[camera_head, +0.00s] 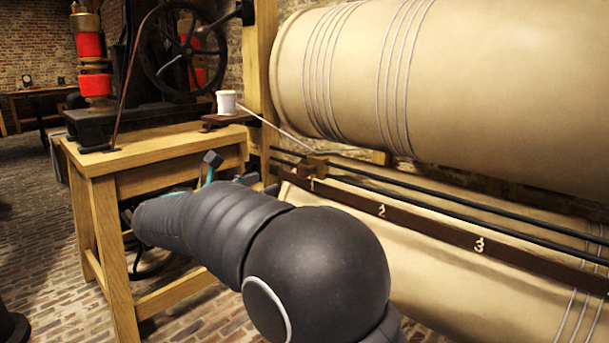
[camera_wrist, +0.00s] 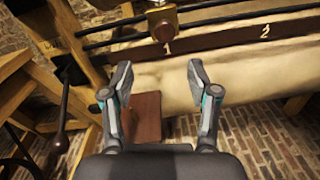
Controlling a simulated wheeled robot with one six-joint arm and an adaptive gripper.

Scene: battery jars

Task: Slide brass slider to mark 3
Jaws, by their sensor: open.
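The brass slider (camera_head: 313,166) sits on two dark rods (camera_head: 439,203) at mark 1, in front of the large tan cylinders. It also shows at the top of the wrist view (camera_wrist: 163,22), just above the numeral 1. The dark marked strip (camera_head: 430,224) below the rods carries mark 2 (camera_head: 381,211) and mark 3 (camera_head: 479,245), further right. My gripper (camera_wrist: 158,75) is open and empty in the wrist view, below and apart from the slider. In the head view my arm hides most of the gripper, with a small part (camera_head: 210,172) showing by the wooden table.
A wooden table (camera_head: 140,143) with a dark wheeled machine stands at the left. A white spool (camera_head: 226,102) sits on a small shelf, with a pale line running to the slider. The rods right of the slider look clear.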

